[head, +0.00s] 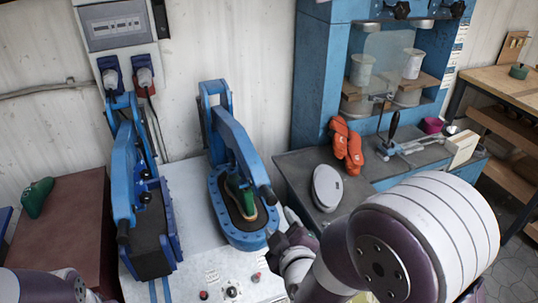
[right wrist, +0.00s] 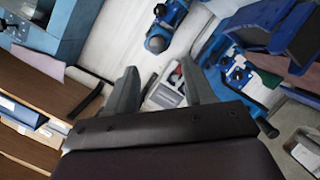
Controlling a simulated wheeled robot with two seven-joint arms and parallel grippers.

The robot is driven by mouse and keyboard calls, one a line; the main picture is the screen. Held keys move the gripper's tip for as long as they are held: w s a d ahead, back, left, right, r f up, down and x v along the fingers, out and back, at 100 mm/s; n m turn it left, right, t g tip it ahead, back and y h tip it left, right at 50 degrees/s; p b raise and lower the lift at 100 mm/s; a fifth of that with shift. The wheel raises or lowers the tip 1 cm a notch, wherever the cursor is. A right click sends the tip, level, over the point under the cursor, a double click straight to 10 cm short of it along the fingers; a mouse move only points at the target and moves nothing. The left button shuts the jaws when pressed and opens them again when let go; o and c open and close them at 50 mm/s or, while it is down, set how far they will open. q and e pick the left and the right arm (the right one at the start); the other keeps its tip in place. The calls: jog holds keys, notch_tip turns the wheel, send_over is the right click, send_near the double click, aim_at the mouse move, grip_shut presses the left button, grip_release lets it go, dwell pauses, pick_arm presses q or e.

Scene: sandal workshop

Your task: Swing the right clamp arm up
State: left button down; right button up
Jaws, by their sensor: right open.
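A second blue clamp (head: 125,165) stands to the left, with a dark bed. A grey bench (head: 290,165) to the right carries orange items (head: 345,148) and a pale oval pad (head: 326,187). Small knobs (head: 232,292) sit on the white table front (head: 185,285).

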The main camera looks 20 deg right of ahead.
aim_at(271, 201)
jog(key=x, duration=0.8)
jog(key=p+x, duration=0.1)
jog(key=x, duration=0.3)
jog(key=shift+w+r, duration=0.25)
jog(key=shift+w, duration=0.2)
